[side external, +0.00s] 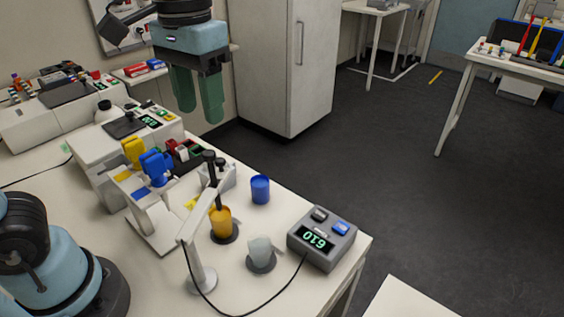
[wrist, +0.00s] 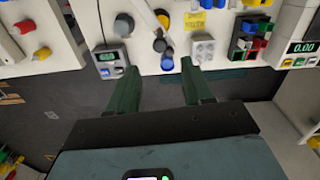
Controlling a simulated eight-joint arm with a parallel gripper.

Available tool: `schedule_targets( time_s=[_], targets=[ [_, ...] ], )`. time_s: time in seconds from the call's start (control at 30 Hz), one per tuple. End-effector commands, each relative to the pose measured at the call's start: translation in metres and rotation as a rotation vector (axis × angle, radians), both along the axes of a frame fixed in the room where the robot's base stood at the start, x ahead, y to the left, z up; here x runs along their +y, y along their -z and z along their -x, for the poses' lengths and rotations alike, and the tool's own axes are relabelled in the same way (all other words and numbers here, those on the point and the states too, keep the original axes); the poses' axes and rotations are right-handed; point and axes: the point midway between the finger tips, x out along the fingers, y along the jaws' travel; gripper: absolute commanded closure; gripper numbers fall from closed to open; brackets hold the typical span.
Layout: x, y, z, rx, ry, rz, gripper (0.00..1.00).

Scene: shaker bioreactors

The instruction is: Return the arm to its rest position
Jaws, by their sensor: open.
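My gripper (side external: 197,97) hangs high over the far side of the bench in the side external view, fingers pointing down. Its two green fingers are apart with nothing between them. In the wrist view my gripper (wrist: 158,80) also shows open and empty, with the bench edge and dark floor beyond the fingers. My arm's base stands at the lower left of the side external view.
The bench (side external: 320,290) holds a blue cup (side external: 260,189), an orange cup (side external: 221,222), a whitish cup (side external: 261,251), a grey meter (side external: 322,238), a slim stand (side external: 202,279) and pipettes in a holder (side external: 152,210). A tall cabinet (side external: 282,65) stands behind my gripper. Open floor lies right.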

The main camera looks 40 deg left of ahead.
Motion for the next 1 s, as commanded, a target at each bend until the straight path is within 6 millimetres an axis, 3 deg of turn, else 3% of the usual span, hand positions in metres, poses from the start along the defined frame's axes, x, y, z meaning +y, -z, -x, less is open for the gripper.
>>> schedule_targets(
  time_s=[0.6, 1.0],
  targets=[
    [0.0, 0.087, 0.0, 0.001, 0.0, 0.0, 0.5],
    [0.0, 0.127, 0.0, 0.0, 0.0, 0.001, 0.5]
  ],
)
